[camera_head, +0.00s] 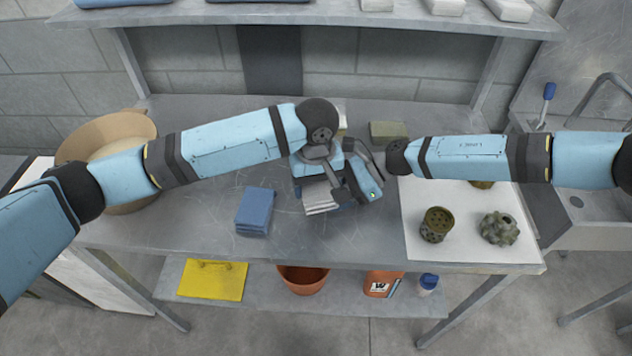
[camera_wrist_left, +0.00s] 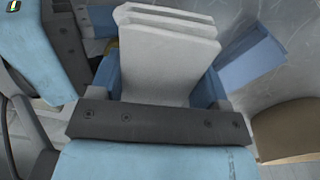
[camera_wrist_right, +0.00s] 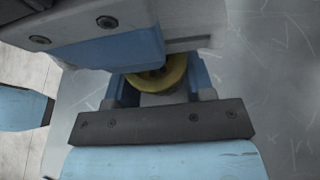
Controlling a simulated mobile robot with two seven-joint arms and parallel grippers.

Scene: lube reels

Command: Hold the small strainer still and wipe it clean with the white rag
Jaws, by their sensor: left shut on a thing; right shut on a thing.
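The white rag (camera_wrist_left: 165,55), a folded pale cloth, is clamped between my left gripper's fingers and fills the middle of the left wrist view. In the head view my left gripper (camera_head: 318,182) is over the middle of the table, with the rag (camera_head: 320,200) showing below it. My right gripper (camera_head: 362,182) is close beside it, partly overlapped by the left one. In the right wrist view its fingers are shut on a round olive-yellow piece, the small strainer (camera_wrist_right: 160,76). My left gripper and the rag cover its far part; I cannot tell whether rag and strainer touch.
A blue folded cloth (camera_head: 255,211) lies left of the grippers. A white mat (camera_head: 415,190) at right bears a greasy perforated cup (camera_head: 436,225) and a knobbly gear (camera_head: 499,229). A green block (camera_head: 388,132) lies behind. A round bin (camera_head: 120,128) stands left; a sink (camera_head: 580,205) is right.

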